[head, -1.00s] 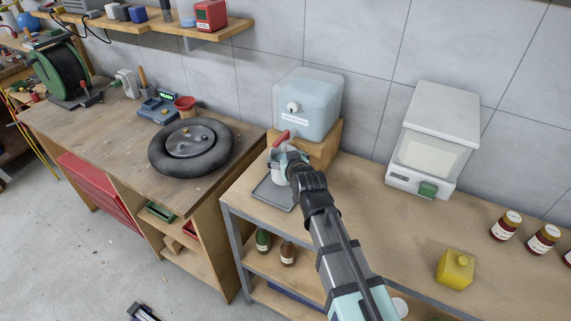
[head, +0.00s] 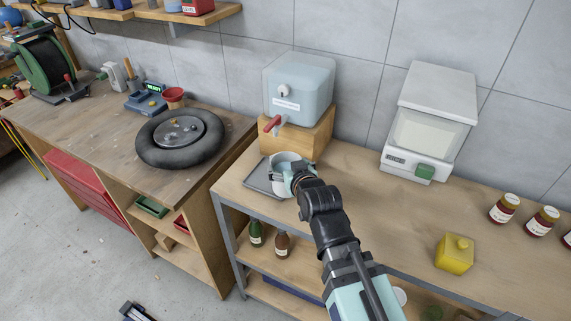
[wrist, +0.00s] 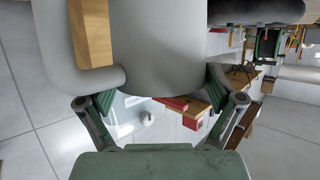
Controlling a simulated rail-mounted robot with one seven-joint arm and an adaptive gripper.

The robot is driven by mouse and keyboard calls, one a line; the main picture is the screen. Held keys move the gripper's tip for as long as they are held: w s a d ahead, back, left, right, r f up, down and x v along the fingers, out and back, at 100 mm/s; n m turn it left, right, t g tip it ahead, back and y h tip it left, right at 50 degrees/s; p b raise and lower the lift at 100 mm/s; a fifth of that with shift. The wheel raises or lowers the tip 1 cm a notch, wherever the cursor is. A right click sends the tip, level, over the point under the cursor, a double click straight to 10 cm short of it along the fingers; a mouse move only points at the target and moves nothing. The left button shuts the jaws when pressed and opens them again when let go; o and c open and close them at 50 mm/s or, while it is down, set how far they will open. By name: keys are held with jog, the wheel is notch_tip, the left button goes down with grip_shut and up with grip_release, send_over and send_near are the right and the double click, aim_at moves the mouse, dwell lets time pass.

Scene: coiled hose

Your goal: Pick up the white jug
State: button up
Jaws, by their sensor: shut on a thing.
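The white jug (head: 283,159) is in my gripper (head: 300,180), in front of the wooden block under the pale blue dispenser (head: 297,88). In the head view it overlaps the right part of the dark drip tray (head: 259,181). I cannot tell how far it is above the tray. In the wrist view the jug (wrist: 165,50) fills the top middle, its curved handle (wrist: 58,55) at the left. My gripper (wrist: 163,98) has a finger on each side of it. The fingertips are partly hidden behind the jug.
The dispenser's red tap (head: 272,124) is left of and above the jug. Clear bench top lies between the jug and the device.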

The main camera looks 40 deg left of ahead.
jog(key=shift+s+d+f+b, duration=0.2)
jog(key=shift+d+b, duration=0.15)
jog(key=shift+b, duration=2.15)
jog(key=d+b, duration=0.1)
jog(key=b, duration=0.3)
jog(key=shift+s, duration=0.4)
jog(key=s+d+b, duration=0.1)
jog(key=d+b, duration=0.1)
jog(key=b, duration=0.2)
jog(key=s+d+b, duration=0.1)
jog(key=b, duration=0.3)
jog(key=shift+s+d+r, duration=0.1)
jog(key=shift+s+d, duration=0.25)
jog(key=shift+d, duration=0.05)
jog(key=shift+b, duration=0.35)
